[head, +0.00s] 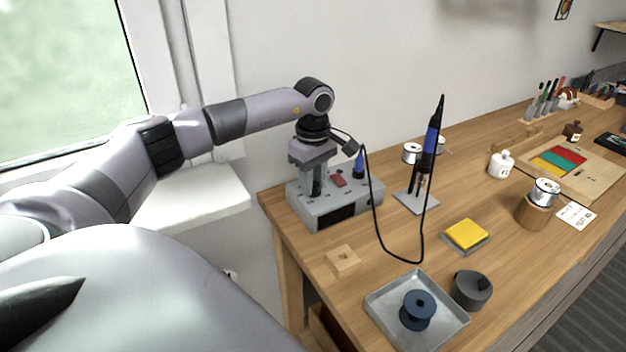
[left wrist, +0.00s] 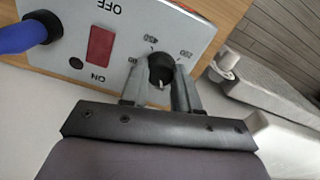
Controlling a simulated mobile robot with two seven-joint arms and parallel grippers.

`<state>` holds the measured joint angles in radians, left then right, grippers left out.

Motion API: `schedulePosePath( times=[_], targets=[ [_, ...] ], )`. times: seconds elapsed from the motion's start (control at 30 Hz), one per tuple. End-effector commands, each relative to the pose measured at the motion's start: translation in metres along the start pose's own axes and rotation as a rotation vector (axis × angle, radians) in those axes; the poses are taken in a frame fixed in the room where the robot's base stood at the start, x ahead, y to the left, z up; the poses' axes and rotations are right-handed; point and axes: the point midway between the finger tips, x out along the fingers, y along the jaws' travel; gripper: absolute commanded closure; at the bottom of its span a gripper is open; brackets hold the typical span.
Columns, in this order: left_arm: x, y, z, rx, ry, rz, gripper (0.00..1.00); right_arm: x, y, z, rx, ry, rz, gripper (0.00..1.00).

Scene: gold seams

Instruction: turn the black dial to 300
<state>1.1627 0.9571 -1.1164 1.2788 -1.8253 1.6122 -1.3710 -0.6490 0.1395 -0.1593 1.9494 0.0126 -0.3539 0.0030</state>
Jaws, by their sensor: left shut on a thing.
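The grey soldering station (head: 335,205) stands at the table's left end, against the wall. My left gripper (head: 316,188) reaches down onto its left part; the fingers hide the dial in the head view. In the left wrist view, the black dial (left wrist: 161,68) sits between the two fingers of my left gripper (left wrist: 160,88), which are shut on it. A small light mark shows on the dial's edge nearest the gripper. The numbers 450 and 200 are readable around it, upside down; another number is partly hidden by a finger. My right gripper is not in view.
A red switch (left wrist: 101,44) marked ON and OFF and a blue-handled plug (left wrist: 30,35) sit beside the dial. A black cable (head: 375,200) loops to the soldering iron (head: 432,140) in its stand. A wooden block (head: 342,261) and metal tray (head: 450,335) lie in front.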

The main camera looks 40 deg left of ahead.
Motion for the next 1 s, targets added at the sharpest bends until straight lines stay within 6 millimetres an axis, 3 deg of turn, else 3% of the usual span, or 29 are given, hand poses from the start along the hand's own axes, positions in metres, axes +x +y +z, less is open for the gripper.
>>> schedulePosePath(
  times=[0.67, 0.7, 0.77, 1.0],
  targets=[
    [-0.0023, 0.0014, 0.0009, 0.062, -0.004, 0.007, 1.00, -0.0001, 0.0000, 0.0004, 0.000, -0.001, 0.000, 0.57],
    [-0.0023, 0.0014, 0.0009, 0.061, -0.004, 0.007, 0.60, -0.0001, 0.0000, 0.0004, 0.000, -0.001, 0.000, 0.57],
    [-0.0022, 0.0013, 0.0008, 0.061, -0.003, 0.006, 0.44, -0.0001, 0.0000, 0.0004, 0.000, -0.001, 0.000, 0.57],
    [-0.0009, 0.0005, 0.0005, 0.061, -0.002, 0.002, 0.44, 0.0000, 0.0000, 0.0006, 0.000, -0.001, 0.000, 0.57]
  ],
)
